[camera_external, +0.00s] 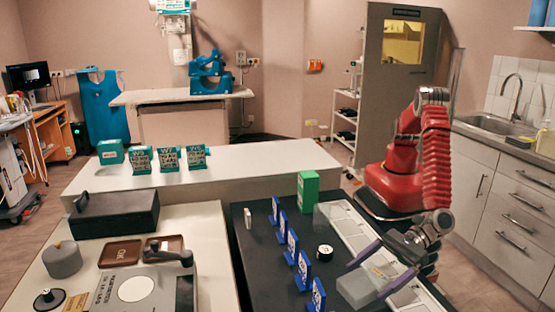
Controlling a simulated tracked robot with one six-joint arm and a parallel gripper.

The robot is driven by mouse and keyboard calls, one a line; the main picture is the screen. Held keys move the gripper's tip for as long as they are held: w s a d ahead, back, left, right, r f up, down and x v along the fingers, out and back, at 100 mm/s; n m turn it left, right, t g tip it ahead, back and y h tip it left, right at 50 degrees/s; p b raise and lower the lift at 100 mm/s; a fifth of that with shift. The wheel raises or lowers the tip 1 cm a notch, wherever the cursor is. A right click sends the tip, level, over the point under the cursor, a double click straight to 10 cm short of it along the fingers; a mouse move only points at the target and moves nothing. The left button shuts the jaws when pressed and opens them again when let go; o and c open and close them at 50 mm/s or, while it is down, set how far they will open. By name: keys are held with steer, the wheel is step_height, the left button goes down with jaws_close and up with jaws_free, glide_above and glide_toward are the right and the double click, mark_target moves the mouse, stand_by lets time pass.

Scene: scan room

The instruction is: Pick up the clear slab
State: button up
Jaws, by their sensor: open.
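A clear, see-through slab (355,288) lies near the front right of the dark table top. My gripper (366,282) reaches down to it from the right, with its two purple fingers spread apart. The fingers appear to be on either side of the slab; whether they touch it I cannot tell. The slab's right end is partly hidden by my gripper.
Blue numbered stands (292,247) form a row left of the slab.

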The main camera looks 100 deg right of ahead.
mark_target(365, 280)
steer(key=shift+x, duration=1.15)
steer(key=shift+c, duration=0.7)
steer(key=c, duration=1.4)
steer(key=shift+r, duration=0.1)
step_height(365, 280, up, 10)
steer(key=shift+f, duration=0.1)
